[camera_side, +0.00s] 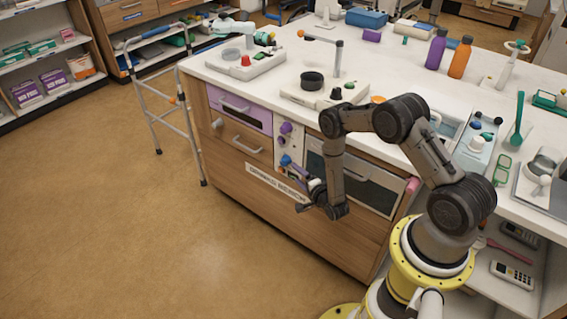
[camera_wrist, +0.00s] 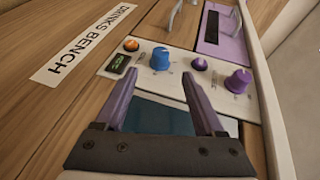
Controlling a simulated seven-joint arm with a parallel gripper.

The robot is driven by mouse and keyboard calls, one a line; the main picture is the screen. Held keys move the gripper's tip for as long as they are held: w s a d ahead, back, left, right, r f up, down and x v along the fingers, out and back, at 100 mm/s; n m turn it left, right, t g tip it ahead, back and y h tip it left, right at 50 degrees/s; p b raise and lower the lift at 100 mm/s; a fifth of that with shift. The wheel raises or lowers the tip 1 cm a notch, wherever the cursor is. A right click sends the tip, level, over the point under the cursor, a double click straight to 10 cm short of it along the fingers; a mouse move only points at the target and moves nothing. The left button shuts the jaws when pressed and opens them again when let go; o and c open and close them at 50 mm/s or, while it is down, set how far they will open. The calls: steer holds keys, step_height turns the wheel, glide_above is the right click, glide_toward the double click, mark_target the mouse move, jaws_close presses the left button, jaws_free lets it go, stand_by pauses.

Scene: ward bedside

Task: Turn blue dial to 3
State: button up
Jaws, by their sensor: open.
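The blue dial (camera_wrist: 160,58) is a round knob on a light control panel (camera_wrist: 178,72) on the front of the drinks bench. In the wrist view it lies just beyond and between my fingertips, with a visible gap to each finger. My gripper (camera_wrist: 159,76) is open and empty, its two purple-grey fingers pointing at the panel. In the side view my gripper (camera_side: 296,175) is close in front of the blue dial (camera_side: 285,160). The fingers do not appear to touch it. Scale marks around the dial are too small to read.
On the panel, a green-lit display (camera_wrist: 118,63) and orange button (camera_wrist: 131,44) are left of the dial. A small purple knob (camera_wrist: 199,64) and a larger purple dial (camera_wrist: 238,80) are to its right. A purple drawer (camera_side: 240,108) and glass-fronted door (camera_side: 352,178) flank the panel.

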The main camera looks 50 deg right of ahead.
mark_target(286, 164)
steer(key=x, duration=1.1)
steer(key=shift+w+d, duration=0.1)
steer(key=shift+w, duration=0.05)
jaws_close()
